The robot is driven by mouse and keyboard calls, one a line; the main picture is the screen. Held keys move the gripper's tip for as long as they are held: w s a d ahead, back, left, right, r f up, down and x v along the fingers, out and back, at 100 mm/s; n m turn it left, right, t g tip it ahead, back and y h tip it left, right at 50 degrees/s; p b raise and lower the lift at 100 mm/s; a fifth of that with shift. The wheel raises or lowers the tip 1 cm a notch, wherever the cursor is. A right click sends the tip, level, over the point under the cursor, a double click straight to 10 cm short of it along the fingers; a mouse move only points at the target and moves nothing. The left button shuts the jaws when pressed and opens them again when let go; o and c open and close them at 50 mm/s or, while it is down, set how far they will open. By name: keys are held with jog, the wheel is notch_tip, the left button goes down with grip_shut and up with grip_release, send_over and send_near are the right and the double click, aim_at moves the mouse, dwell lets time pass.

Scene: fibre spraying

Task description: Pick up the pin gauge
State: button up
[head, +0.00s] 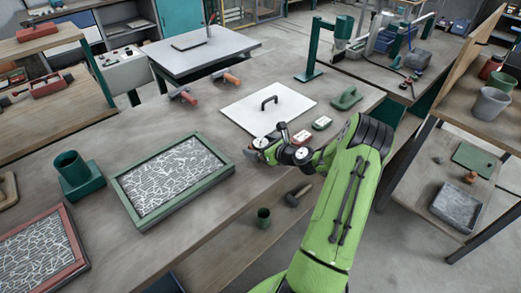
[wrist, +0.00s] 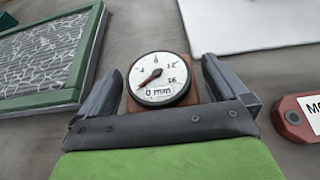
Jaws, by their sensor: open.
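The pin gauge (wrist: 158,80) shows in the wrist view as a round white dial with a black rim, marked "0 mm", with a red needle and a brown block behind it. It sits between the two fingers of my gripper (wrist: 161,70). The fingers are spread, with a gap visible on each side of the dial. In the head view my gripper (head: 260,149) is low over the near edge of the bench, and I cannot make out the gauge there clearly.
A red labelled tag (wrist: 302,117) lies right of my gripper. A white board with a black handle (head: 268,108) lies behind. A green-framed fibre panel (head: 126,196) is to the left.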

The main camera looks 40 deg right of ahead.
jog(key=shift+r, duration=0.1)
jog(key=c, duration=1.2)
